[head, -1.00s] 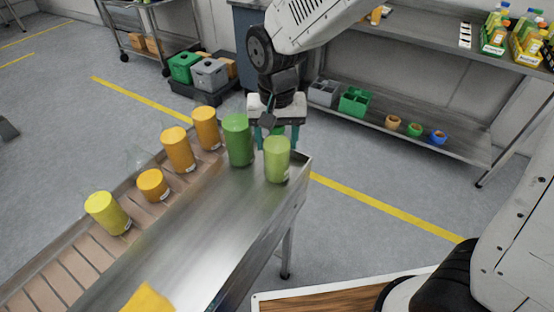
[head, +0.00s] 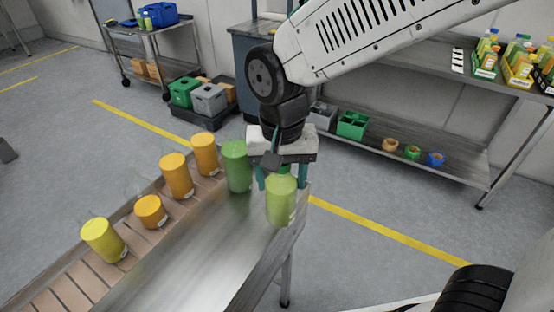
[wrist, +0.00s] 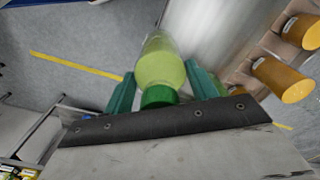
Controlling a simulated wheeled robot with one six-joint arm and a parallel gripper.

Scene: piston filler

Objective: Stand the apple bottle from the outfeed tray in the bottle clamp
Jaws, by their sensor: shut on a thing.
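A light green bottle (head: 281,203), which I take to be the apple bottle, is between the two teal fingers of my gripper (head: 276,180) at the right end of the steel outfeed tray (head: 205,235). In the wrist view my gripper (wrist: 163,92) is shut on this bottle (wrist: 160,65), with its green cap (wrist: 158,97) toward the palm. The bottle looks upright in the head view. I cannot tell whether its base clears the tray. The bottle clamp is not in view.
A darker green bottle (head: 237,165) stands just left of my gripper. Orange bottles (head: 177,175) and a yellow bottle (head: 103,240) stand along the slatted strip. A shelf (head: 430,165) with bins and coloured rings is behind. The floor right of the tray is clear.

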